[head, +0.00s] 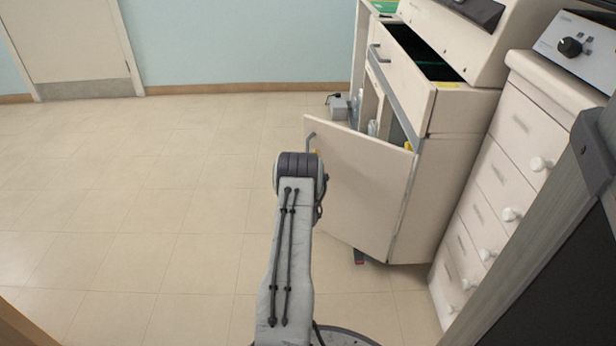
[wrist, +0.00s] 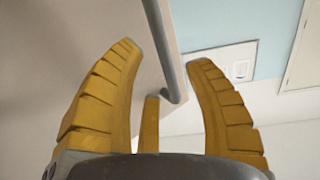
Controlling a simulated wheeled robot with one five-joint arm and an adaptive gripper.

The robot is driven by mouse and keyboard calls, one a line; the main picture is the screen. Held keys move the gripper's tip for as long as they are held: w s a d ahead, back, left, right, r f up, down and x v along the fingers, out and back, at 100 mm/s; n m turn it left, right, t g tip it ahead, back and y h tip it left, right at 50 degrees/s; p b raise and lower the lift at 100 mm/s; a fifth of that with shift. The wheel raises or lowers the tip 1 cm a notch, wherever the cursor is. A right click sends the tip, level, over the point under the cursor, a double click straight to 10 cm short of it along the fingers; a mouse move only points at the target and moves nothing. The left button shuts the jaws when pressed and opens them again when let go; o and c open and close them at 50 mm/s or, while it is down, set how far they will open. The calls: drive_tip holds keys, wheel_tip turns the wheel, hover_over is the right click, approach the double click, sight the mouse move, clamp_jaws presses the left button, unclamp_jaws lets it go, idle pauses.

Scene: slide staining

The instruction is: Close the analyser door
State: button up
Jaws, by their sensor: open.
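The analyser door (head: 365,190) is a cream panel on the front of the cabinet, swung wide open towards my arm. Its grey bar handle (head: 311,137) is near the free upper left corner. In the wrist view the door panel (wrist: 75,45) fills the left side, and its handle (wrist: 166,45) runs down between my fingers. My gripper (wrist: 165,55) is open with yellow ribbed fingers on either side of the handle. I cannot tell whether they touch it. In the head view my gripper is mostly hidden behind my arm at the door's free edge.
Above the door, a drawer (head: 412,90) is pulled out. Bottles stand inside the cabinet (head: 460,150). A drawer unit (head: 490,190) with white knobs stands to the right. A small grey box (head: 338,108) is on the floor by the wall. The floor (head: 150,200) at left is clear.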

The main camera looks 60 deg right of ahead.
drive_tip(key=v, duration=0.8)
drive_tip(key=shift+o, duration=0.2)
drive_tip(key=shift+d, duration=0.1)
